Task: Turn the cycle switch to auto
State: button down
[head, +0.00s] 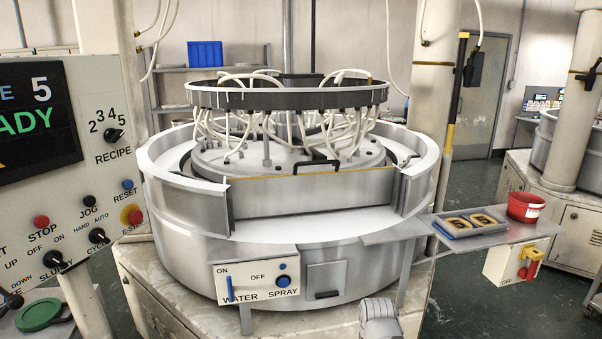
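The cycle switch (98,237) is a small black rotary knob at the lower right of the pale control panel (72,180), at the left of the head view. The words HAND and AUTO stand above it, and its own label below is only partly readable. The knob is too small to tell for sure which word it points to. My gripper is not in view. A pale grey rounded part (380,319) at the bottom edge may belong to my arm, and no fingers show on it.
Close around the switch are the red emergency stop (132,215), the black slurry knob (55,261) and the jog button (89,201). The large round lapping machine (290,215) fills the middle. A side shelf (400,236) with a red bowl (525,207) juts out at right.

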aim_at(97, 235)
jog(key=u, duration=2.1)
